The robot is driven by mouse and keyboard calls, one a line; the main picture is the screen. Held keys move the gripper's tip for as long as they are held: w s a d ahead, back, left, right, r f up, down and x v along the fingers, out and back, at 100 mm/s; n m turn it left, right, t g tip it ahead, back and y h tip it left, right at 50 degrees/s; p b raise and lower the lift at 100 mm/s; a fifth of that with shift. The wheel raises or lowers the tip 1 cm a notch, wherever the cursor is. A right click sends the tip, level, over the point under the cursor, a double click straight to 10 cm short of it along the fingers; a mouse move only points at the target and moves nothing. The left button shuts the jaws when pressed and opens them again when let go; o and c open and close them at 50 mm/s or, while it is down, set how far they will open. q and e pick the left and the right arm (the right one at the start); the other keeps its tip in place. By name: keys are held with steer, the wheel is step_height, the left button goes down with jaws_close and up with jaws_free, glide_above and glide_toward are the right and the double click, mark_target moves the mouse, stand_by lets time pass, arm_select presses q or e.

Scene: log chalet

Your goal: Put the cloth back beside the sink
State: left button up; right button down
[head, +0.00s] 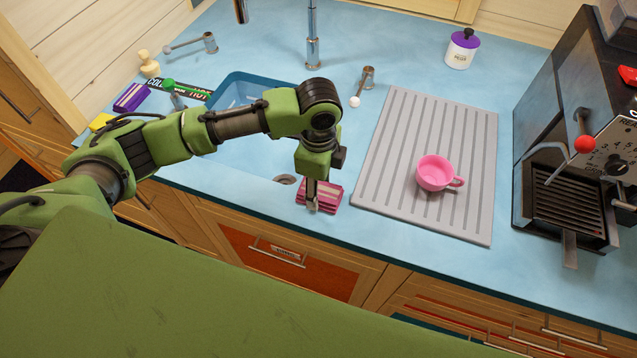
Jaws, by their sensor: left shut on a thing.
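The cloth (330,197) is a small folded pink and dark-red striped stack at the counter's front, just right of the sink (231,165). My left gripper (312,205) points down and is shut on the cloth, covering part of it. The cloth is at or just above the counter; I cannot tell whether it rests on it. The sink is a light blue basin set in the blue counter (440,68), and my left arm hides much of it. My right gripper is not in view.
A grey ribbed drainer mat (384,145) with a pink cup (436,172) lies right of the cloth. A black coffee machine (545,130) stands far right. A tap (312,45) rises behind. A purple-lidded jar (462,50) stands at the back. A purple sponge (131,97) lies left.

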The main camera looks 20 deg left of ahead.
mark_target(319, 192)
arm_select(q)
steer(key=o, duration=1.1)
steer(key=shift+f, duration=0.1)
steer(key=shift+c, duration=0.2)
step_height(319, 192, up, 12)
steer(key=b, duration=0.2)
